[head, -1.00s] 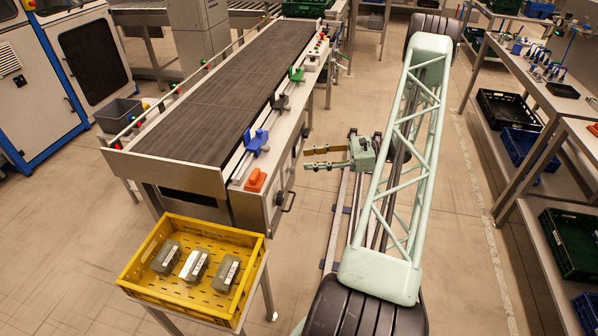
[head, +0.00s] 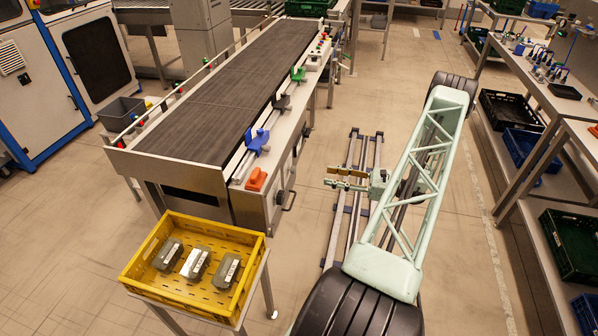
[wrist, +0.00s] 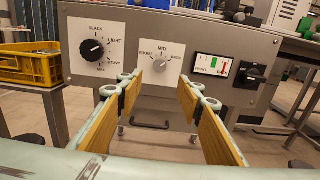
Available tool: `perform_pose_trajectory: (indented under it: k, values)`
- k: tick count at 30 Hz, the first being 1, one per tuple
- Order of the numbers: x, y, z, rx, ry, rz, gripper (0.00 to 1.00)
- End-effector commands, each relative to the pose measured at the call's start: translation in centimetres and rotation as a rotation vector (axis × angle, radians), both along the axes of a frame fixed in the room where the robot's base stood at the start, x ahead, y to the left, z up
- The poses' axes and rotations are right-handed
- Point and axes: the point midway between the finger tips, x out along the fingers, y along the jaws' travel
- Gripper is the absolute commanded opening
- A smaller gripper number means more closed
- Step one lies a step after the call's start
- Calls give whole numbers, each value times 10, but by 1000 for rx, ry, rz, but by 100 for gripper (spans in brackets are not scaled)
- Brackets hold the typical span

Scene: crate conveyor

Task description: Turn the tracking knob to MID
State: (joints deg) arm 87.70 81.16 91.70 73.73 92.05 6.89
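The tracking knob (wrist: 161,65) is a small grey dial on a white plate marked FRONT, MID and BACK, on the conveyor's side panel in the wrist view. Its pointer is too small to read surely. My gripper (wrist: 160,80) is open and empty, its two wood-coloured finger pads on either side below the knob in the picture, apart from it. In the head view my gripper (head: 332,178) is right of the conveyor (head: 215,95), pointing at its side with a clear gap. The knob cannot be made out there.
A larger black knob (wrist: 93,49) marked SLACK, LIGHT and HEAVY is left of the tracking knob. A small display (wrist: 212,65) is to its right. A handle (wrist: 150,124) sits below. A yellow crate (head: 250,270) with grey blocks stands at the conveyor's near end.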

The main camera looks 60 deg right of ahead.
Motion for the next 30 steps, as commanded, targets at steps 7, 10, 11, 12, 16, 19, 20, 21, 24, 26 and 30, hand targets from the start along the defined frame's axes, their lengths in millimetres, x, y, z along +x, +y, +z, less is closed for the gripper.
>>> perform_pose_trajectory:
  k: [7,10,11,12,16,19,20,21,24,26,30]
  values:
    - [0,0,0,0,0,0,34]
    - [2,1,0,0,1,1,34]
    - [3,1,0,0,1,1,34]
    - [4,1,0,0,1,1,34]
    - [10,3,0,0,1,1,34]
    - [18,6,0,0,1,1,34]
    - [20,7,0,0,1,2,34]
    - [25,9,0,1,1,2,34]
    - [35,12,0,1,1,2,34]
    - [42,14,0,1,1,2,34]
    - [58,20,0,0,1,2,34]
